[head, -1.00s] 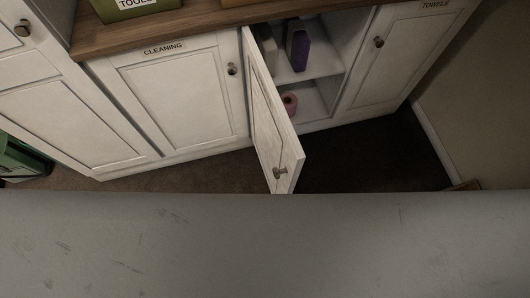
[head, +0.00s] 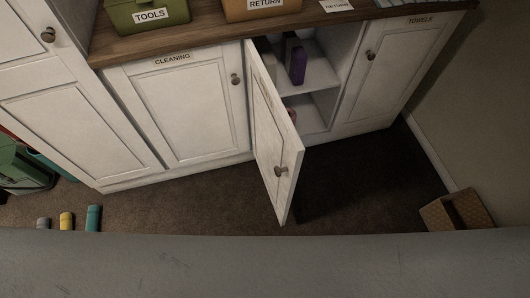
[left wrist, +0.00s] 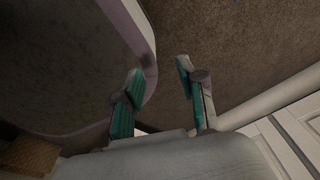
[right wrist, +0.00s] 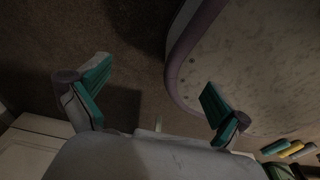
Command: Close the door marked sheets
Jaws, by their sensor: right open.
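A white cabinet door (head: 272,140) stands open in the middle of the low cabinet in the head view, swung out over the floor. Its round knob (head: 281,171) is near the free edge. No label shows on this door; the shut doors on either side read CLEANING and TOWELS. Behind it is an open compartment (head: 318,75) with shelves and a purple box (head: 296,62). My left gripper (left wrist: 159,75) is open and empty above the carpet in the left wrist view. My right gripper (right wrist: 157,78) is open and empty in the right wrist view. Neither gripper shows in the head view.
The CLEANING door (head: 180,115) and TOWELS door (head: 380,75) are shut. A brown box (head: 458,211) stands on the floor at right. Carpet before the cabinet is mostly clear.

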